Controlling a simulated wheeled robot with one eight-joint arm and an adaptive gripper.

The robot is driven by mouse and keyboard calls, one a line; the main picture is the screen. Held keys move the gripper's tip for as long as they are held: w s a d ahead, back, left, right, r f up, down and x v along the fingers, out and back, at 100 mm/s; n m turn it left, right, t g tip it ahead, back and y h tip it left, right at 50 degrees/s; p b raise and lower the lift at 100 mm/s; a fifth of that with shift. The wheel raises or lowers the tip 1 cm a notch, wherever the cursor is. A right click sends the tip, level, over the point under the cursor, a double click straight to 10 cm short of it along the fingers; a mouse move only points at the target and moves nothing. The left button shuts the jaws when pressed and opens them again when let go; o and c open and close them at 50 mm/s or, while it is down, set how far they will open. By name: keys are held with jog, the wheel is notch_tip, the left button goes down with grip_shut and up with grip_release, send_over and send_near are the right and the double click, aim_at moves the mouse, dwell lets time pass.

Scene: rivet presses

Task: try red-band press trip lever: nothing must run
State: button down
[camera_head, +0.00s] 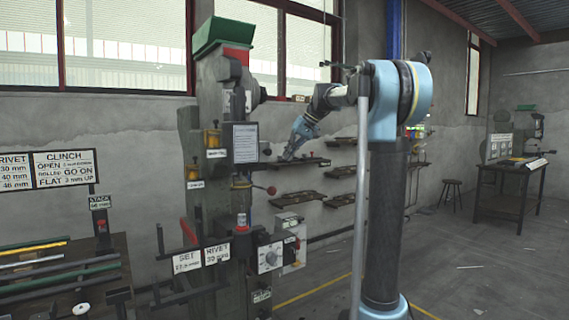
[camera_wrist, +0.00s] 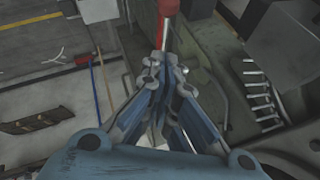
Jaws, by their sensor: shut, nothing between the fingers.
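The press (camera_head: 212,110) stands left of centre in the head view, a tall dark machine with a red band (camera_head: 238,56) under its green hopper. I cannot tell for sure which is the trip lever. My gripper (camera_head: 288,156) is to the right of the upper knob, pointing down. In the wrist view my gripper (camera_wrist: 162,62) is shut and empty. A red handle (camera_wrist: 168,8) on a thin rod lies just beyond the fingertips; contact is unclear.
A control box with a dial (camera_head: 269,257) is low on the press. Small wall shelves (camera_head: 298,197) are behind my gripper. A bench with coloured bars (camera_head: 60,270) is at left, a table (camera_head: 502,185) and stool (camera_head: 450,193) at right. Floor at right is mostly clear.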

jog(key=s+x, duration=0.2)
jog(key=x, duration=0.9)
jog(key=shift+s+d+f, duration=0.25)
jog(key=shift+s+f, duration=0.05)
jog(key=shift+f, duration=0.2)
notch_tip(320, 180, down, 9)
jog(key=n+t+y, duration=0.1)
jog(key=t+y, duration=0.2)
jog(key=shift+s+d+r+t, duration=0.2)
jog(key=shift+s+d+t, duration=0.1)
jog(key=shift+s, duration=0.15)
jog(key=shift+s+f, duration=0.1)
jog(key=shift+s, duration=0.05)
